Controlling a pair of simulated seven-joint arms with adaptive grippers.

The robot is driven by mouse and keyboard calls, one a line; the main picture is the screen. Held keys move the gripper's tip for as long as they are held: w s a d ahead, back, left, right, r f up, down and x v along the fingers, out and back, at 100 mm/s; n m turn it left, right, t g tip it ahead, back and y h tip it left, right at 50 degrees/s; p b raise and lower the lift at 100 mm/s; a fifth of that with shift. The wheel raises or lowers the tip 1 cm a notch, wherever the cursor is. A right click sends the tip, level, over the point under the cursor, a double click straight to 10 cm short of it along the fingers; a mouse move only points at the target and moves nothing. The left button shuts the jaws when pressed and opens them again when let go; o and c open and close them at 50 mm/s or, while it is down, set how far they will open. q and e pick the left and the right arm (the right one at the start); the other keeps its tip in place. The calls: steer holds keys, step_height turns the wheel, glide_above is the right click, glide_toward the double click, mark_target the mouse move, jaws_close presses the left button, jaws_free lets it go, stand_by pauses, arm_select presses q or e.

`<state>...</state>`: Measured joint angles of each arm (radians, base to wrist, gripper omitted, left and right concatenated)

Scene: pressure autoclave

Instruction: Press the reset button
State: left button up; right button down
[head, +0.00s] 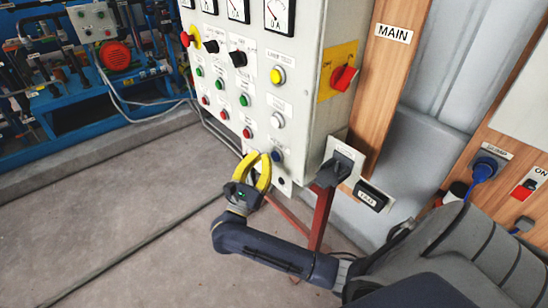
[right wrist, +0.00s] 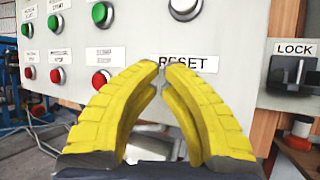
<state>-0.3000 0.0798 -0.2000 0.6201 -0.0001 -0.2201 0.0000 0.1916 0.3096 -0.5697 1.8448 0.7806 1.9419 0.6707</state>
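The white control panel (head: 255,110) carries rows of buttons. A blue button (head: 277,155) sits low in its right column, below a white button (head: 277,120). In the right wrist view the RESET label (right wrist: 188,63) lies below the white button (right wrist: 185,8); the area under the label is covered by my fingers. My right gripper (head: 258,155) has yellow fingers with the tips together and nothing between them. In the head view the tips are just left of the blue button; contact cannot be told. The right gripper also fills the right wrist view (right wrist: 161,68). My left gripper is not in view.
A lock handle (head: 344,160) juts out at the panel's lower right. A red rotary switch (head: 344,77) is on the panel's side. Open floor lies to the left.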

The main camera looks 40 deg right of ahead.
steer(key=a, duration=0.5)
steer(key=shift+s, duration=0.15)
stand_by(0.4)
stand_by(0.8)
